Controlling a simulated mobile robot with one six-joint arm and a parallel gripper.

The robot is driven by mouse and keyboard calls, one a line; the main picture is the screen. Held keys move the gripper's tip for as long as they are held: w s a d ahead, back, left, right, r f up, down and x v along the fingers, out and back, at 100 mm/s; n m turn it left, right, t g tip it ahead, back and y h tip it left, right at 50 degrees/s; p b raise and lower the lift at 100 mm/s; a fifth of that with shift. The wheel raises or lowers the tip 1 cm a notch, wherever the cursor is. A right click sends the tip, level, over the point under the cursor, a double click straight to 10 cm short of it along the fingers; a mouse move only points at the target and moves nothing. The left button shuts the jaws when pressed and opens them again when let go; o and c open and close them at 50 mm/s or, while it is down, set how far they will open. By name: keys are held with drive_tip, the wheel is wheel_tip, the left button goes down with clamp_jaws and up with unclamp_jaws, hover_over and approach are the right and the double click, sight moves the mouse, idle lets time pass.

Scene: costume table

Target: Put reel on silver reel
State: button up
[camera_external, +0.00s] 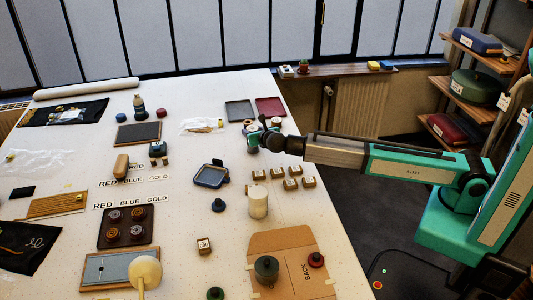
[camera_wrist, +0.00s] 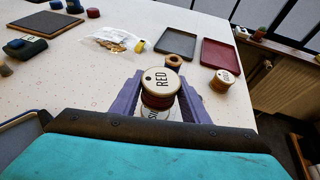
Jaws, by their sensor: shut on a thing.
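My gripper (camera_wrist: 160,100) is shut on a reel (camera_wrist: 161,83) with a pale round top marked RED and dark red thread. The reel is upright between the purple fingers in the wrist view. Just below it shows part of a second pale reel top, the silver reel (camera_wrist: 155,113), with letters that look like SIL. The held reel covers most of it, and I cannot tell whether the two touch. In the external view my gripper (camera_external: 255,140) is low over the table's right edge, and the held reel is hard to make out there.
A wooden reel (camera_wrist: 174,63) and a labelled reel (camera_wrist: 222,80) stand just beyond my gripper. Behind them are a grey tray (camera_wrist: 177,42) and a red tray (camera_wrist: 217,56). Several small labelled blocks (camera_external: 291,184) stand nearer the front, beside a white jar (camera_external: 258,204).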

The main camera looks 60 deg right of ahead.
drive_tip(key=shift+f+p, duration=0.5)
drive_tip(key=shift+f, duration=1.2)
drive_tip(key=shift+f, duration=0.15)
drive_tip(key=o, duration=1.1)
drive_tip(key=shift+r, duration=0.2)
drive_tip(key=b+v, duration=0.2)
drive_tip(key=v, duration=1)
drive_tip(key=shift+f, duration=0.1)
